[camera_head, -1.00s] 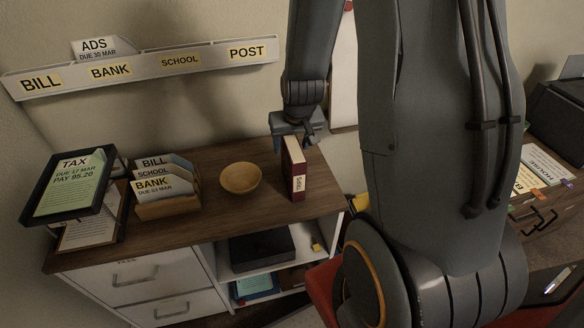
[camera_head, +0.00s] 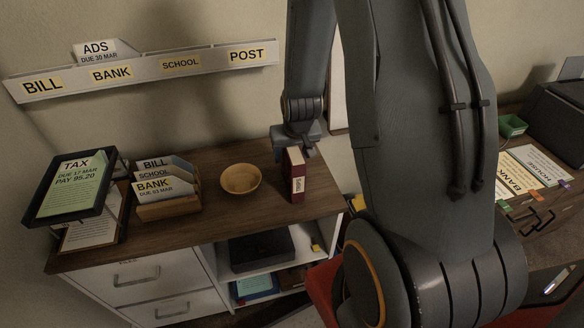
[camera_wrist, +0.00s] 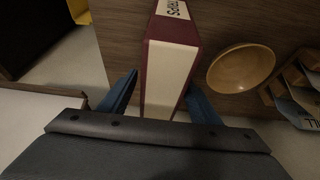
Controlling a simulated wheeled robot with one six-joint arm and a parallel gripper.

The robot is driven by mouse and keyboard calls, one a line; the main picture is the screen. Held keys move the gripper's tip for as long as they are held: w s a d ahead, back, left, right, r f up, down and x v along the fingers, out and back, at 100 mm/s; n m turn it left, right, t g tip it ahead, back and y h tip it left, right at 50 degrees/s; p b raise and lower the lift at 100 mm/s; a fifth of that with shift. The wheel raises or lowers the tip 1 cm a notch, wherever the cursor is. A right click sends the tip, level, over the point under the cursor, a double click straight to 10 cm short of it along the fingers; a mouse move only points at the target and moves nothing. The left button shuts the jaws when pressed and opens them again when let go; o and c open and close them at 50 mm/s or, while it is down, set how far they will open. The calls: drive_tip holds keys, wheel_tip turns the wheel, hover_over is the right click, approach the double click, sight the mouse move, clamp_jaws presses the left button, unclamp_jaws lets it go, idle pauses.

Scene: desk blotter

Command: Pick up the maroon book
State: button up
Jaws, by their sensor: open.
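The maroon book (camera_head: 297,182) stands upright on the wooden cabinet top (camera_head: 240,215), with a pale label on its spine. My gripper (camera_head: 297,143) is at the book's upper rear end in the head view, its fingers partly hidden there. In the wrist view the book (camera_wrist: 170,75) shows its maroon covers and cream page edges. My gripper (camera_wrist: 160,100) is open there, with one blue finger on each side of the book. Gaps show beside the book, and I cannot tell whether either finger touches it.
A wooden bowl (camera_head: 240,179) stands left of the book. Farther left are a letter sorter (camera_head: 168,208) and a tray with a TAX sheet (camera_head: 70,190). A labelled wall rack (camera_head: 140,70) hangs behind. The cabinet's right edge is close to the book.

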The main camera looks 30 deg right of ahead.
drive_tip(key=shift+f, duration=0.2)
idle(0.3)
drive_tip(key=c, duration=1.4)
clamp_jaws()
drive_tip(key=shift+r, duration=0.1)
